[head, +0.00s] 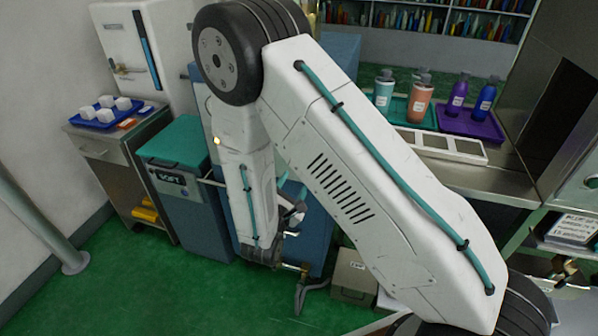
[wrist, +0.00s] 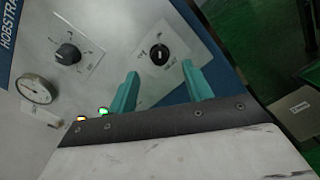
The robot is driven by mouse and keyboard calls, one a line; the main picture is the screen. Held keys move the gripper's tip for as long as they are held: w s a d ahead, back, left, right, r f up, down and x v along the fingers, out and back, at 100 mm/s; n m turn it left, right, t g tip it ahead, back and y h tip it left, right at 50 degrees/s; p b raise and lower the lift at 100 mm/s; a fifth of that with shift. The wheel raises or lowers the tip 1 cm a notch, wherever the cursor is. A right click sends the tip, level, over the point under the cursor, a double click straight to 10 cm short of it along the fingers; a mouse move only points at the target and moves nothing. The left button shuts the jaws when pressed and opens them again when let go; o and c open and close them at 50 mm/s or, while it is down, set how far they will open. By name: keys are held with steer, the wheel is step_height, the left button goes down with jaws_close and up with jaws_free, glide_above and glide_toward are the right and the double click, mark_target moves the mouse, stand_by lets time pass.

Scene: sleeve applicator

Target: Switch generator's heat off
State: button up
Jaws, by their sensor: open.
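In the wrist view a grey panel carries two round black knobs. The right knob (wrist: 159,53) has a pale pointer mark and a label below it too small to read surely. The left knob (wrist: 68,54) sits on its own marked dial plate. A round gauge (wrist: 38,89) is below left, with an orange light (wrist: 82,118) and a green light (wrist: 103,111) lit near the gripper's edge. My gripper (wrist: 159,70) is open, its teal fingertips apart on either side of the space just below the right knob. Contact with the knob cannot be told. My arm hides much of the panel's unit in the head view.
A teal-lidded bin (head: 176,141) and a metal cabinet (head: 102,150) with a blue tray (head: 105,112) stand left. Bottles on trays are on the counter (head: 500,180) at right. A cardboard box (head: 352,275) is on the floor. Green floor is clear at front left.

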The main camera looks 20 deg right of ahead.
steer(key=x, duration=0.7)
steer(key=shift+w+a+f+n, duration=0.2)
steer(key=shift+w+f+n, duration=0.1)
steer(key=shift+w+f, duration=0.15)
steer(key=c, duration=1)
